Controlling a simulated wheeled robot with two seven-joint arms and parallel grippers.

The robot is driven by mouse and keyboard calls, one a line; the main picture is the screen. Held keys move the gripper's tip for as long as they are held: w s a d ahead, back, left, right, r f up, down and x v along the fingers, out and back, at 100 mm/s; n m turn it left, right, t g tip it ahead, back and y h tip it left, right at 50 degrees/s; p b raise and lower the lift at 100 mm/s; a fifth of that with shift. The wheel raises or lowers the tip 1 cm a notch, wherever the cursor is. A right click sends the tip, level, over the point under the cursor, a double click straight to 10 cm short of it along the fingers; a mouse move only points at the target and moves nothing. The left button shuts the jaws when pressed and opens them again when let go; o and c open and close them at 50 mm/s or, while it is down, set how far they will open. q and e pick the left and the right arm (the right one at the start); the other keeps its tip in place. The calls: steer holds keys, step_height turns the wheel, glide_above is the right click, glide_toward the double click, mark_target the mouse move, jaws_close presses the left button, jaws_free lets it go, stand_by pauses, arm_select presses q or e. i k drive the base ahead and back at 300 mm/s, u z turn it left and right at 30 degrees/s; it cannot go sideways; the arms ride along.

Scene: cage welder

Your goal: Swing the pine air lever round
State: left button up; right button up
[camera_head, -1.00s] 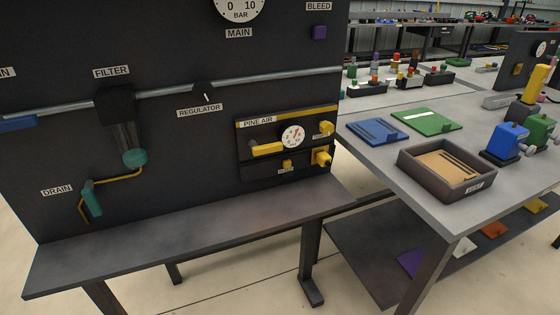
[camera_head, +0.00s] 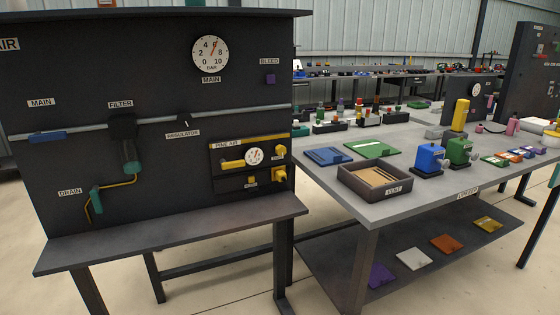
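The pine air panel (camera_head: 228,184) is a dark box with a yellow pipe along its top, low on the right of the black board. Its yellow lever (camera_head: 232,164) lies about level, left of a small white gauge (camera_head: 254,156). Yellow fittings (camera_head: 280,174) sit at the panel's right edge, and a smaller yellow one (camera_head: 251,180) sits below the gauge. Neither of my grippers is in view.
A dark bench shelf (camera_head: 180,228) juts out below the board. A grey table (camera_head: 375,208) stands to the right, with a brown tray (camera_head: 350,186), a blue plate (camera_head: 327,156) and blue and green blocks. Open floor lies in front.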

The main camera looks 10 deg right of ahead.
mark_target(236, 163)
steer(key=z, duration=0.8)
steer(key=i, duration=0.8)
steer(key=z, duration=0.35)
